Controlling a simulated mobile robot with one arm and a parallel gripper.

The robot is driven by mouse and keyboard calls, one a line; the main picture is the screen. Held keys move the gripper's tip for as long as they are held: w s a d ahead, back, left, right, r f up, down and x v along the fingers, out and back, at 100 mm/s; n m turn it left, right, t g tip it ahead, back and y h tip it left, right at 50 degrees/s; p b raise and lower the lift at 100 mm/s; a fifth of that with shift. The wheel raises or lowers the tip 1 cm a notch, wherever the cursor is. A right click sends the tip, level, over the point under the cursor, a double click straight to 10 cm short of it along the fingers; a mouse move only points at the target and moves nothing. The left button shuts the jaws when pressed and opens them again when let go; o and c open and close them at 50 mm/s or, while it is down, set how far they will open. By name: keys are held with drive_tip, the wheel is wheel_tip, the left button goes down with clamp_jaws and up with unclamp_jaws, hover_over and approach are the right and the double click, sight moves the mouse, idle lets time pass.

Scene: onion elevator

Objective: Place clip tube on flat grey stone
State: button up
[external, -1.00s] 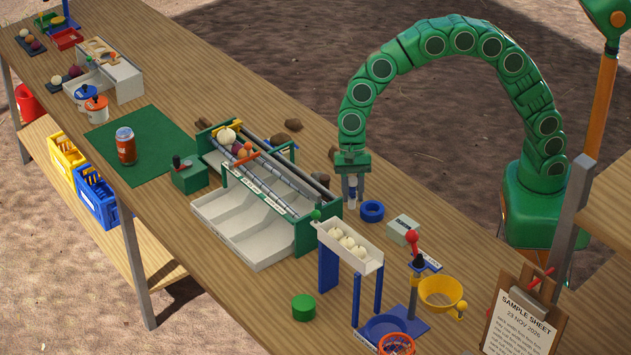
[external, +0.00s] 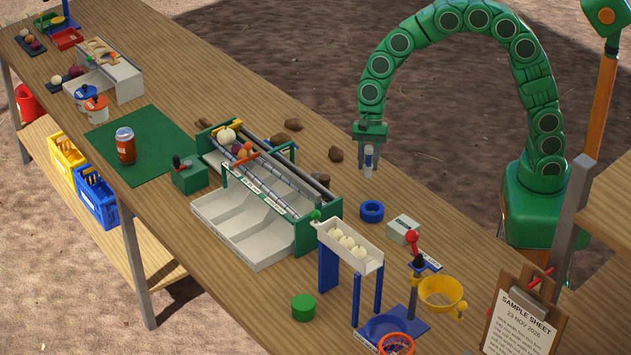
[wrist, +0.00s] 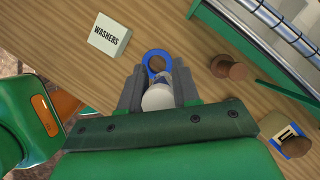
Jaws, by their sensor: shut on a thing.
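My gripper (external: 369,163) is shut on a small whitish tube with blue on it, which I take to be the clip tube (external: 367,170). It hangs upright below the fingers, above the back edge of the table. In the wrist view the tube's pale round end (wrist: 158,98) sits between the two grey fingers. I cannot pick out a flat grey stone.
A blue ring (external: 372,211) lies on the table below my gripper, beside a pale box labelled WASHERS (wrist: 109,34). The green-framed roller rack (external: 305,233) stands to the left. A white trough on blue legs (external: 349,246) stands in front.

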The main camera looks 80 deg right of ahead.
drive_tip(key=w+d+r+m+t, duration=0.1)
drive_tip(key=d+r+m, duration=0.1)
drive_tip(key=d, duration=0.5)
drive_tip(key=w+d+r+m+t, duration=0.1)
drive_tip(key=d+m, duration=0.1)
drive_tip(key=d, duration=0.4)
hover_over(317, 174)
drive_tip(key=shift+g, duration=0.3)
drive_tip(key=shift+f, duration=6.4)
drive_tip(key=shift+f, duration=0.15)
drive_tip(key=o, duration=1)
drive_tip(key=shift+o, duration=0.2)
